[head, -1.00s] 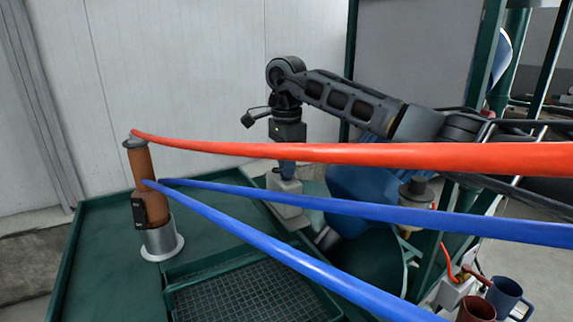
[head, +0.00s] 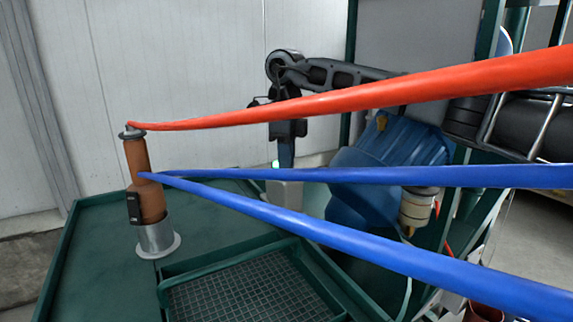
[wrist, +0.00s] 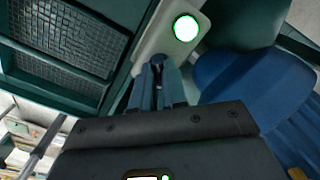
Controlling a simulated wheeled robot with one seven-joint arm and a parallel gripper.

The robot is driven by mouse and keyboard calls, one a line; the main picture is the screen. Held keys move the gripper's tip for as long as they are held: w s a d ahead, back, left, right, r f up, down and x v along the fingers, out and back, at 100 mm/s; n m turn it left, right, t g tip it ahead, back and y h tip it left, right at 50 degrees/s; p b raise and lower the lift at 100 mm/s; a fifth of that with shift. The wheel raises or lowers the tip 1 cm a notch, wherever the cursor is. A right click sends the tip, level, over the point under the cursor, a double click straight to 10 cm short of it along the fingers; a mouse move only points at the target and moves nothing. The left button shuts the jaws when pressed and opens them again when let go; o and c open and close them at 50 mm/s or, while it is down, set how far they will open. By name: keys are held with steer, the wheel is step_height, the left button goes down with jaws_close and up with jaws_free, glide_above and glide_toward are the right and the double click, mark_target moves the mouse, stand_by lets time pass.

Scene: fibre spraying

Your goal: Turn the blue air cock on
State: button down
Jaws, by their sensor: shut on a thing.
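My gripper (head: 286,160) points down at a pale grey box (head: 288,195) beyond the tray. In the wrist view my gripper's blue fingers (wrist: 158,66) are close together at the edge of that box (wrist: 150,38). They are shut on a small part there, which I take to be the blue air cock. It is almost wholly hidden between the fingers, so its turn angle cannot be told. A round green light (wrist: 186,28) glows on the box beside the fingertips. It also shows in the head view (head: 275,163).
An orange-brown cylinder (head: 146,190) stands in a metal holder on the green table (head: 95,245). A red hose (head: 360,95) and two blue hoses (head: 330,232) run from it across the view. A mesh tray (head: 240,290) is in front. A large blue body (head: 385,145) stands right of my gripper.

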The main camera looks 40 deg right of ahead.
steer(key=m+b, duration=0.1)
steer(key=m, duration=0.3)
steer(key=shift+m, duration=0.3)
steer(key=shift+w+m+b, duration=0.1)
steer(key=shift+m+b, duration=0.65)
steer(key=shift+m, duration=1.05)
steer(key=shift+r, duration=0.1)
steer(key=c, duration=1.2)
jaws_free()
steer(key=shift+o, duration=0.2)
steer(key=shift+r+b, duration=0.65)
steer(key=shift+r, duration=3.2)
